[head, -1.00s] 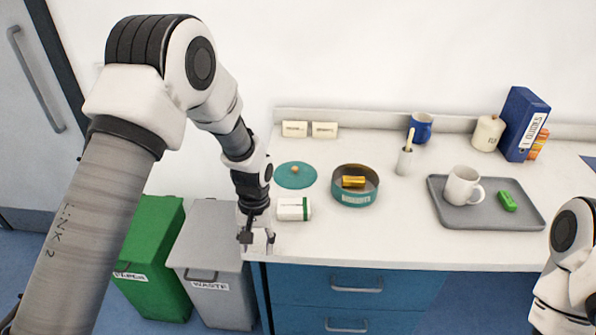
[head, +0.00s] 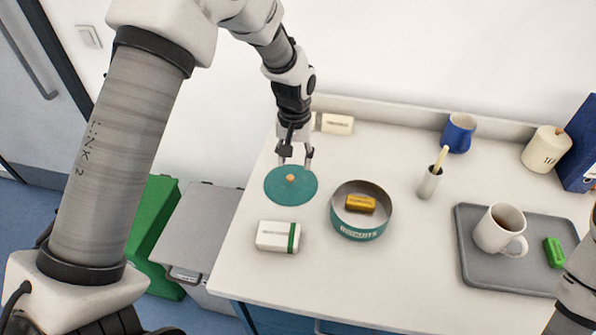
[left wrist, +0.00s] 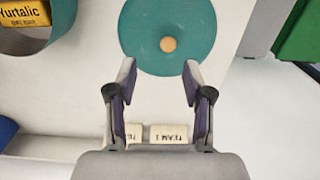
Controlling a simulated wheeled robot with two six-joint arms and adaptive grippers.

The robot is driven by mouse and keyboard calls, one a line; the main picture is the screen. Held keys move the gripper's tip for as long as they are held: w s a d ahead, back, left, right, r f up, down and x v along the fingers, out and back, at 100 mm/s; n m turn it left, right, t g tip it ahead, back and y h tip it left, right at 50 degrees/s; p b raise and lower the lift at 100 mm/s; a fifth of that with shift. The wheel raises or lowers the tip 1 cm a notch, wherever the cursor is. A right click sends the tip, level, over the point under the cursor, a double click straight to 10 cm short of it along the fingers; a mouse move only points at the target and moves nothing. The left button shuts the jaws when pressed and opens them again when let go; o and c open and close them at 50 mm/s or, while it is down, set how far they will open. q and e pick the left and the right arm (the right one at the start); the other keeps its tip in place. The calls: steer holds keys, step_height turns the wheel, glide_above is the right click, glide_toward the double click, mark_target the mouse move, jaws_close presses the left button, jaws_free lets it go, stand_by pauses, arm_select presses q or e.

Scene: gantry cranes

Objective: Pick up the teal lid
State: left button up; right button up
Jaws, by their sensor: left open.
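The teal lid (head: 278,192) is a flat round disc with a small orange knob (head: 290,178) at its middle, lying on the white counter. My left gripper (head: 294,160) is open and empty over the back edge of the lid, just behind the knob. In the left wrist view the lid (left wrist: 150,28) lies beyond the open fingertips, with the knob (left wrist: 168,44) roughly centred between the left gripper's fingers (left wrist: 160,72). I cannot tell the exact height of the fingers above the lid. My right gripper is not in view.
A teal tin (head: 360,228) holding a yellow box stands right of the lid. A white and green box (head: 276,237) lies in front. Name cards (head: 337,124) stand behind. A grey tray (head: 476,272) with a mug (head: 496,228) is at right.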

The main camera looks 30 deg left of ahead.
mark_target(290, 177)
arm_select(q)
steer(key=shift+s+a+f+p, duration=0.25)
steer(key=shift+s+f+p, duration=0.4)
steer(key=shift+s, duration=0.25)
steer(key=f, duration=0.2)
steer(key=w+f, duration=0.1)
steer(key=f, duration=0.1)
steer(key=shift+a+f+p, duration=0.2)
steer(key=shift+f+p, duration=0.05)
steer(key=shift+p, duration=0.15)
steer(key=shift+s+r, duration=0.2)
steer(key=c, duration=0.5)
jaws_close()
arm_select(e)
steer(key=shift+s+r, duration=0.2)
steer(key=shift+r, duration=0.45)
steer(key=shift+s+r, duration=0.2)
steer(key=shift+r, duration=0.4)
